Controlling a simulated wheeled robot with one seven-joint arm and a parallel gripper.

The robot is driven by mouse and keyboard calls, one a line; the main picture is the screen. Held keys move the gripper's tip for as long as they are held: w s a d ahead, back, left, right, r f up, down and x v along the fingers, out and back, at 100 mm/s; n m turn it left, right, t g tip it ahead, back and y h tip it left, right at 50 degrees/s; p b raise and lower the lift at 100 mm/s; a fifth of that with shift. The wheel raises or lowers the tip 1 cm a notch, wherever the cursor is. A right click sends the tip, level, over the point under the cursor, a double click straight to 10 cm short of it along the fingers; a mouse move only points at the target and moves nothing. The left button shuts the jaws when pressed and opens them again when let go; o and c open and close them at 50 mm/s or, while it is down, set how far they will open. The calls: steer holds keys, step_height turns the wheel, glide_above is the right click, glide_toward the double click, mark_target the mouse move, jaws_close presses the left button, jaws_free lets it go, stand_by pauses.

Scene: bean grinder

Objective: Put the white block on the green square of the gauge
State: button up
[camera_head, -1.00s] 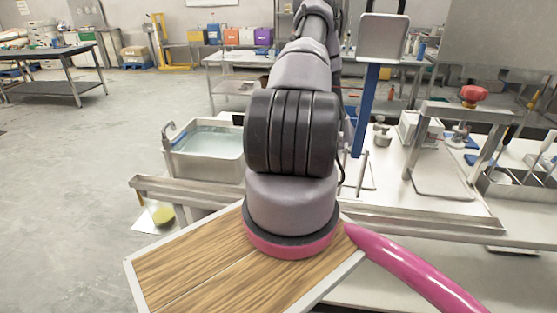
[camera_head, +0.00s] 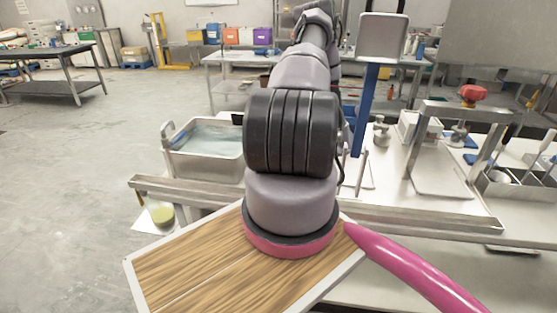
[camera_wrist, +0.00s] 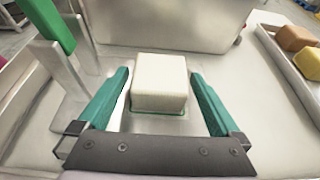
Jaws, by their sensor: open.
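The white block (camera_wrist: 160,78) is upright in the middle of the wrist view. A thin green edge (camera_wrist: 158,113) shows along its near bottom side, on a pale plate (camera_wrist: 122,122). The rest of what lies under the block is hidden. My gripper (camera_wrist: 160,74) is open, with one green finger on each side of the block and small gaps between them. The block and my gripper cannot be made out in the head view, where my arm blocks the line of sight.
A metal stand with a green part (camera_wrist: 48,22) is close on the left in the wrist view. A large pale metal container (camera_wrist: 165,25) is just beyond the block. A tray (camera_wrist: 275,50) with orange and yellow pieces is at the right. Clear bench lies between.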

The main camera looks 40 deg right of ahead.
steer(key=v, duration=0.7)
steer(key=shift+w, duration=0.1)
